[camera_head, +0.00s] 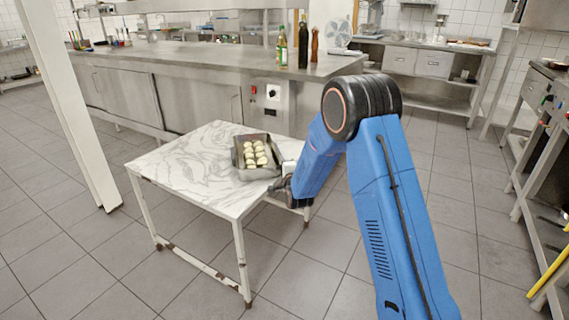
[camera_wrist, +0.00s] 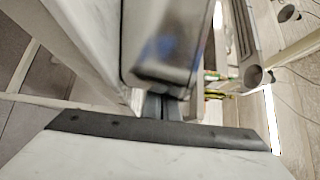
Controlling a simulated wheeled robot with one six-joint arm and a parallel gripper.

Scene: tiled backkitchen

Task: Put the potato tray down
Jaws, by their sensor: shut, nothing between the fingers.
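The potato tray (camera_head: 247,174) is a dark metal tray on the white marble-patterned table (camera_head: 190,160), near its right edge. My gripper (camera_head: 279,185) is low at the table's right edge, just beside the tray's near right corner. In the wrist view, my gripper (camera_wrist: 163,106) is shut with nothing between its fingers. A shiny metal surface (camera_wrist: 160,72) with a blue reflection, apparently the tray's side, is close ahead of the fingertips. I cannot tell whether they touch.
A long steel counter (camera_head: 190,57) runs behind the table, with bottles (camera_head: 303,46) and a pepper mill (camera_head: 314,45) on it. A white post (camera_head: 70,100) stands at the left. Steel shelving (camera_head: 540,170) is at the right. The tiled floor around the table is clear.

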